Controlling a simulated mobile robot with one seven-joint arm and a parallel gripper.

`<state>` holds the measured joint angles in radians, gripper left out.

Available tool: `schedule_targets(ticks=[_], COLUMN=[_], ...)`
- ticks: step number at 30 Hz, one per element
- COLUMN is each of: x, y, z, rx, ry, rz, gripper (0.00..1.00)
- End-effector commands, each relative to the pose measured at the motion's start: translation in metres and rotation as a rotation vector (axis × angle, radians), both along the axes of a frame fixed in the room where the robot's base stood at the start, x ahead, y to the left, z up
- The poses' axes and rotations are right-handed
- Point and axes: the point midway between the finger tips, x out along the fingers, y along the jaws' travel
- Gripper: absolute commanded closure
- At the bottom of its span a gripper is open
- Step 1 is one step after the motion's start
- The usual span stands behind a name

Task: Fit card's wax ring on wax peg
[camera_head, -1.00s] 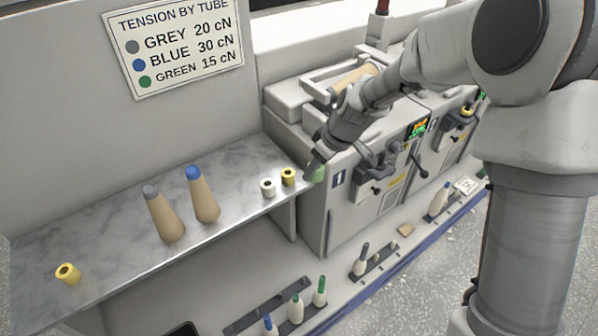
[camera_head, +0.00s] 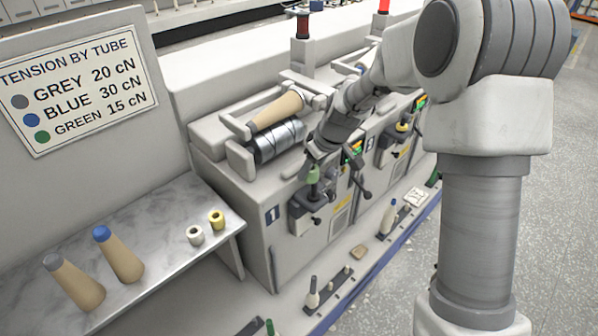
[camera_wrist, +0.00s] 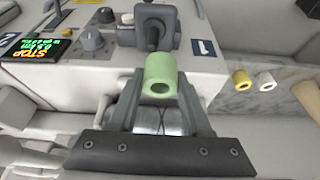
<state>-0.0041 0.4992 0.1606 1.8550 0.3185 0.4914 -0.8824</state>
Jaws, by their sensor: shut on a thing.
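My gripper (camera_head: 314,168) is shut on a pale green wax ring (camera_head: 313,174). In the wrist view the ring (camera_wrist: 160,70) sits between the two fingertips, its hole facing the camera. In the head view the ring is just above the dark wax peg (camera_head: 314,190) on the bracket of winding unit 1 (camera_head: 308,212). I cannot tell whether ring and peg touch. In the wrist view the dark bracket (camera_wrist: 153,22) is beyond the ring. The tension card (camera_head: 80,80) on the panel lists grey, blue and green tubes.
A white ring (camera_head: 195,235) and a yellow ring (camera_head: 217,219) stand on the marble shelf (camera_head: 160,222), beside grey-tipped (camera_head: 78,284) and blue-tipped (camera_head: 120,256) cones. Unit 1 carries a tan package (camera_head: 276,110) above a drum. A lever (camera_head: 361,185) sticks out right of the bracket.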

Motion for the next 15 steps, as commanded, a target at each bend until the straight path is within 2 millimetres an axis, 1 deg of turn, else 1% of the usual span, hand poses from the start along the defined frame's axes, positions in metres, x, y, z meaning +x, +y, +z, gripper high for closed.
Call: schedule_targets(ticks=[3, 8, 11, 15], x=[0.002, 0.003, 0.003, 0.003], y=[-0.006, -0.009, -0.009, -0.009], z=[0.0, -0.002, -0.006, -0.017], rx=[0.0, 0.0, 0.001, 0.001], ry=[0.0, 0.0, 0.001, 0.001], rz=[-0.016, -0.024, -0.023, -0.023], gripper=[1.0, 1.0, 1.0, 1.0])
